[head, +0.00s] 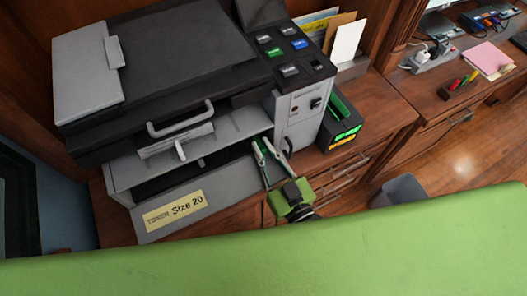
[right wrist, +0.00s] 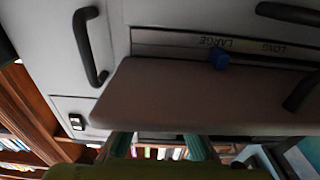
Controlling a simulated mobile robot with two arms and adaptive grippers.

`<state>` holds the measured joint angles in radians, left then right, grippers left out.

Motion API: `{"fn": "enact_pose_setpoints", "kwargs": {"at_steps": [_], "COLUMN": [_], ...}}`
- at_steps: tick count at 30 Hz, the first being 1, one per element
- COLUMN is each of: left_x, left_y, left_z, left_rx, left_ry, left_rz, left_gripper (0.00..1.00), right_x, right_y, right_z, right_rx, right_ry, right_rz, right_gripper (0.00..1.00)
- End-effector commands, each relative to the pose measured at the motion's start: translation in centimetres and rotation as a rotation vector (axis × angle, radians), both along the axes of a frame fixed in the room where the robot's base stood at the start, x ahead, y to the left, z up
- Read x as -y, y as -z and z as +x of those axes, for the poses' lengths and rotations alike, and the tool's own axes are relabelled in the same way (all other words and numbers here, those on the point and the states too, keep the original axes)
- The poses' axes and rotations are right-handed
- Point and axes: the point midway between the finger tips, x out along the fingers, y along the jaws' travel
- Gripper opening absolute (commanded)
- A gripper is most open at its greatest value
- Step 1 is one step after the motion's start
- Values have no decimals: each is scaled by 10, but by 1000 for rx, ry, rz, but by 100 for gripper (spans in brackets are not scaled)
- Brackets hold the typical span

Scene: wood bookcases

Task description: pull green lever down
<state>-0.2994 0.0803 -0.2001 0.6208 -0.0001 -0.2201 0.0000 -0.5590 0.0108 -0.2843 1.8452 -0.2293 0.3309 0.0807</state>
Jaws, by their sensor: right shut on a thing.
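The grey and black copier (head: 165,185) stands at the left in the head view. My right gripper (head: 266,146) reaches up to the right end of its open front, its green body below the fingers. A small dark green piece shows between the fingertips, most likely the green lever; the fingers cover most of it. The jaws are shut on it. In the right wrist view the two teal fingers (right wrist: 158,146) show at the bottom edge, below a grey-brown tray (right wrist: 190,100); the lever cannot be made out there. My left gripper is not in view.
A black box with lit green and yellow labels (head: 345,135) stands right of the copier. A grey bin (head: 398,190) is on the floor. The copier's tray handle (head: 180,121) sticks out at the front. The right wrist view shows black handles and a blue slider (right wrist: 218,58).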

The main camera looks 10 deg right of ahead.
Motion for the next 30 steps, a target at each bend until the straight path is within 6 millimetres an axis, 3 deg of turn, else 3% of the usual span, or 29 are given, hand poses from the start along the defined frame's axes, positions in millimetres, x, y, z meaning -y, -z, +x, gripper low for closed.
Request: {"fn": "enact_pose_setpoints", "kwargs": {"at_steps": [7, 8, 9, 20, 26, 30], "left_x": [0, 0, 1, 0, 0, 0], "left_y": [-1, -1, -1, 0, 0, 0], "left_z": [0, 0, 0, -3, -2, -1], "left_rx": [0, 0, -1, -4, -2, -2], "left_ry": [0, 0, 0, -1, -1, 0], "left_rz": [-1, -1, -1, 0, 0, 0], "left_gripper": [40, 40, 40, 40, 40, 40], "right_x": [0, 0, 0, 1, 9, 19], "right_y": [-1, -1, -1, 0, 3, 6], "right_z": [0, 0, 0, -3, -30, -59], "right_rx": [2, 2, 2, -2, -6, -7], "right_ry": [0, 0, 0, 0, -1, 0], "right_rz": [1, 1, 1, -1, -2, -1], "right_gripper": [0, 14, 19, 19, 19, 19]}}
